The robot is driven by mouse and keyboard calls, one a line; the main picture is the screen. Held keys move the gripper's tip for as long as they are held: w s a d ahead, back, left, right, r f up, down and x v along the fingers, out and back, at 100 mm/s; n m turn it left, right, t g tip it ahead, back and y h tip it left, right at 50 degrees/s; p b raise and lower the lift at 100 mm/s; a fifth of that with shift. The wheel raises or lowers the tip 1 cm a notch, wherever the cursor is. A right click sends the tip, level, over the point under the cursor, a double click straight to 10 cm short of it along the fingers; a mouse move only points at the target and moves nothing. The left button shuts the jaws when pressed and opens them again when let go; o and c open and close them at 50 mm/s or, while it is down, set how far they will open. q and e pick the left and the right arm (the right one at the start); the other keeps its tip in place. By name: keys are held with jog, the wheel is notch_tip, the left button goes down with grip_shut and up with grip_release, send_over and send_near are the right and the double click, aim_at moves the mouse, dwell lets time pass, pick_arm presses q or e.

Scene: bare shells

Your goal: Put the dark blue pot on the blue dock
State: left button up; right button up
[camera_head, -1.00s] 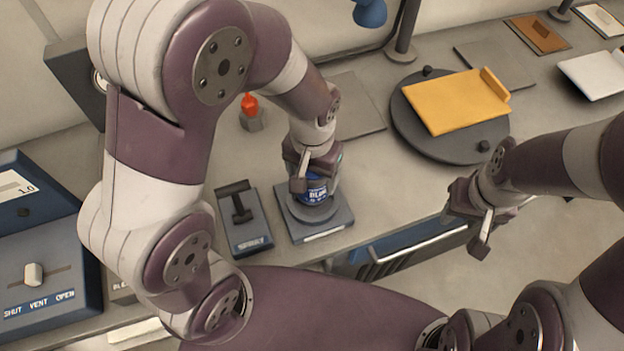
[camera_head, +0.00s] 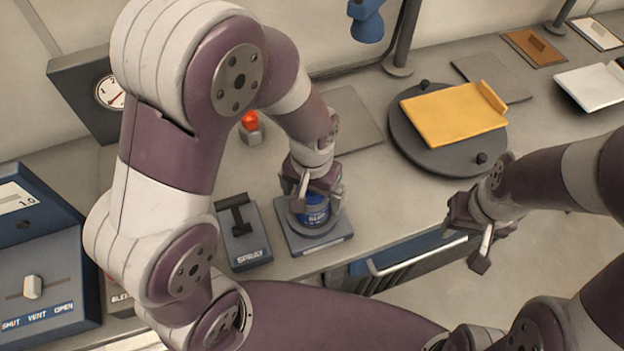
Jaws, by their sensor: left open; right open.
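The dark blue pot (camera_head: 315,211) is a small round pot with a pale "BLUE" label. It is on or just above a grey square dock (camera_head: 338,238) with a pale front label too small to read. A dark round part shows beneath the pot. My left gripper (camera_head: 310,198) is open, pointing down over the pot with its fingers at the pot's upper part. The gripper hides the pot's top, and I cannot tell whether the fingers touch it. My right gripper (camera_head: 482,240) is open and empty, in front of the counter's edge at the right.
A lever box (camera_head: 243,240) stands close left of the dock. A blue slider console (camera_head: 45,290) is at the far left. An orange-topped item (camera_head: 250,124) stands behind. A round turntable (camera_head: 405,140) carries a yellow tray (camera_head: 455,113). A drawer handle (camera_head: 420,257) is below the counter.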

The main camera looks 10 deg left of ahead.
pick_arm(q)
notch_tip(320, 180, up, 10)
jog(key=shift+s+f, duration=0.1)
jog(key=shift+f, duration=0.05)
jog(key=shift+r, duration=0.35)
